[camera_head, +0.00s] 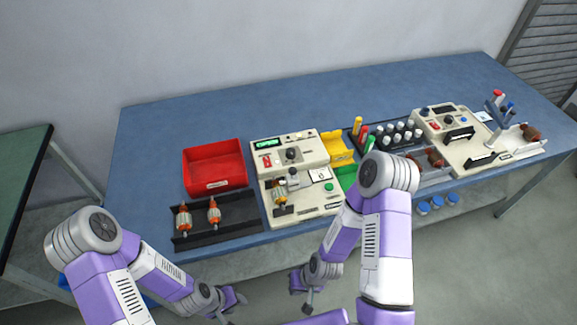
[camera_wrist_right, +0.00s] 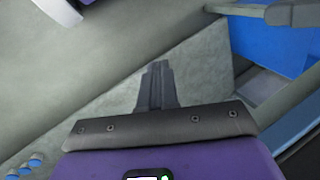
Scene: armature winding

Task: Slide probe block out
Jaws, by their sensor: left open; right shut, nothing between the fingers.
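A beige tester (camera_head: 315,201) with a lit green display stands at the middle front of the blue table. An armature (camera_head: 280,194) with orange and pale windings sits on its lower deck. A small grey block (camera_head: 293,178), which looks like the probe block, is right beside the armature's upper end. Whether they touch is too small to tell. My left gripper (camera_head: 238,300) is open and empty, low in front of the table. My right gripper (camera_head: 308,306) is also in front of the table, away from the tester. Its fingers (camera_wrist_right: 156,84) are shut on nothing in the right wrist view.
A red bin (camera_head: 214,167) and a black tray (camera_head: 240,226) with two armatures are left of the tester. Yellow (camera_head: 341,156) and green bins, bottles and a second beige machine (camera_head: 462,143) stand to the right. The table's back strip is clear.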

